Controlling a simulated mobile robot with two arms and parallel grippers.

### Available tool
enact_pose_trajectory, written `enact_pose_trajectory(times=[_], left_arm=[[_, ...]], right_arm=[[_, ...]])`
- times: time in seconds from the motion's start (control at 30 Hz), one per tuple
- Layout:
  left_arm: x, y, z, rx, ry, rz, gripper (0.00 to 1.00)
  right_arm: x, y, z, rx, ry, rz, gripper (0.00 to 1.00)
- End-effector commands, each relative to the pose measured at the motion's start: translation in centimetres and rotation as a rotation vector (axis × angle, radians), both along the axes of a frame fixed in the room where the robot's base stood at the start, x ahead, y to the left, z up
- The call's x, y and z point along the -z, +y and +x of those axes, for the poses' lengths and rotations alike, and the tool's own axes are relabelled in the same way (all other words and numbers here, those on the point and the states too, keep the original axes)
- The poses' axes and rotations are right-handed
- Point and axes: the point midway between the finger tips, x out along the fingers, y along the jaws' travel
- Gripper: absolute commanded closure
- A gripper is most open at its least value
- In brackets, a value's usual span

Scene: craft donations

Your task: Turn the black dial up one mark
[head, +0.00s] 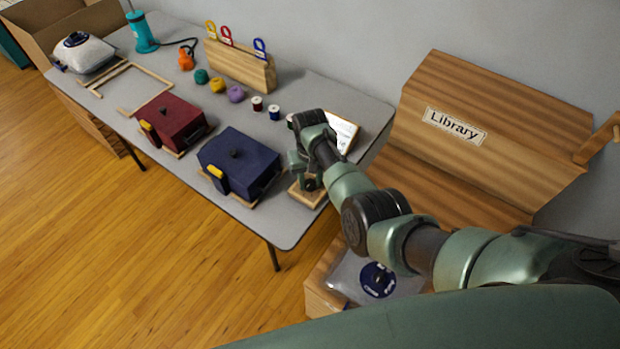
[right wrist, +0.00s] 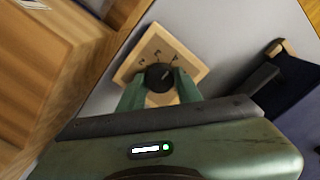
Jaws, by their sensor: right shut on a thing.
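The black dial (right wrist: 159,76) sits on a square light-wood board (right wrist: 190,54) with dark marks along its far side, seen in the right wrist view. My right gripper (right wrist: 160,84) has its two green fingers on either side of the dial, shut on it. In the head view the board (head: 307,193) lies on the grey table near its front right corner, with my right gripper (head: 308,182) over it and hiding the dial. A pale line shows on the dial's top; which mark it points to is too small to tell. My left gripper does not show.
A dark blue box (head: 240,160) stands on the table just left of the board, and a red box (head: 172,122) beyond it. Thread spools (head: 274,112) and a framed card (head: 343,132) lie behind. A wooden Library box (head: 490,100) stands right of the table.

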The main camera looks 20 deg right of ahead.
Motion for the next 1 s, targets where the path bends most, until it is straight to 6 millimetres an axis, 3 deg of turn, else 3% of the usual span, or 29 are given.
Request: enact_pose_trajectory(times=[0.67,0.7,0.73,0.77,1.0], left_arm=[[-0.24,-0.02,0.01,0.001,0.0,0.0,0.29],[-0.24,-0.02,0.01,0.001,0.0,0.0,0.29],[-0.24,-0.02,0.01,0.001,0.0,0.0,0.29],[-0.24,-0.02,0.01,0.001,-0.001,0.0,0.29],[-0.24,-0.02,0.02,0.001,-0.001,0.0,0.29]], right_arm=[[-0.05,-0.02,0.07,0.068,-0.002,-0.001,1.0],[-0.05,-0.02,0.07,0.068,-0.002,-0.001,0.58],[-0.05,-0.02,0.07,0.068,-0.002,0.0,0.5],[-0.04,-0.02,0.07,0.067,-0.002,-0.001,0.44],[-0.02,-0.01,0.04,0.067,-0.001,0.0,0.44]])
